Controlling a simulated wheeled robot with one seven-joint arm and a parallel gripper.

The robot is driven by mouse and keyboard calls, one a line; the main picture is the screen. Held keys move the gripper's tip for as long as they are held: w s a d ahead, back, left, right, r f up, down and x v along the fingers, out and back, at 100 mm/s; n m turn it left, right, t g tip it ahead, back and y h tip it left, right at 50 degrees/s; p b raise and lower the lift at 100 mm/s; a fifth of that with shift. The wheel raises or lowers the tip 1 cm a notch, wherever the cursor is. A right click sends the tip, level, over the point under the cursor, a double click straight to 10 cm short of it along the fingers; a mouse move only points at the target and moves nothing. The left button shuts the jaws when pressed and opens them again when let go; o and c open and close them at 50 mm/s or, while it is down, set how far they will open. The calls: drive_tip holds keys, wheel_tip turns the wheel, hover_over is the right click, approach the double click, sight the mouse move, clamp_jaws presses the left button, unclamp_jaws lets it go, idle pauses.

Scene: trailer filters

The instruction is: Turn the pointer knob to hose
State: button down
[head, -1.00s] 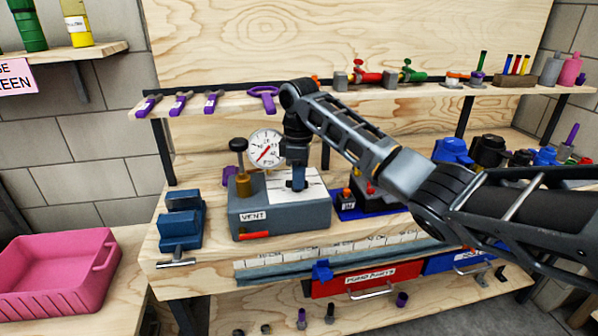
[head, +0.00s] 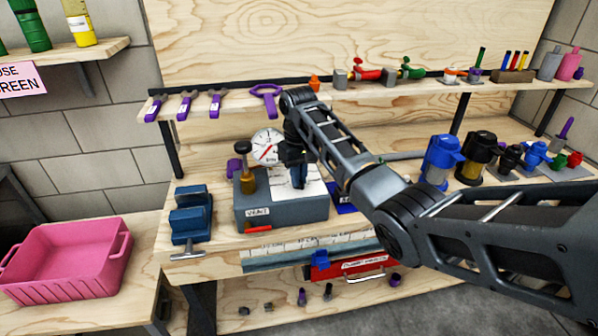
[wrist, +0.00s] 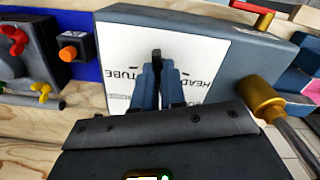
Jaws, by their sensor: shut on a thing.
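The grey-blue test box (head: 275,211) stands on the bench, with a "VENT" label on its front and a white plate (head: 285,175) on top. My gripper (wrist: 158,85) points down at this plate and is shut on the dark pointer knob (wrist: 157,54), whose tip shows beyond the blue fingers. In the wrist view, "TUBE" is lettered left of the fingers and "HEAD" right of them. Other lettering is partly hidden, and I cannot read "hose". My gripper (head: 297,178) also shows in the head view, where it hides the knob.
A gauge (head: 267,147) and a brass post (head: 247,183) are beside the plate. A blue vise (head: 191,215) stands left of the box. A shelf (head: 330,96) with tools runs behind my arm. A pink bin (head: 66,262) sits at lower left.

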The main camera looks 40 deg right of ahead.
drive_tip(key=m, duration=0.5)
drive_tip(key=shift+w+a+m, duration=0.15)
drive_tip(key=shift+m, duration=0.25)
drive_tip(key=m, duration=0.5)
drive_tip(key=shift+w+m, duration=0.1)
drive_tip(key=shift+m, duration=0.2)
drive_tip(key=shift+r, duration=0.1)
drive_tip(key=c, duration=1.2)
unclamp_jaws()
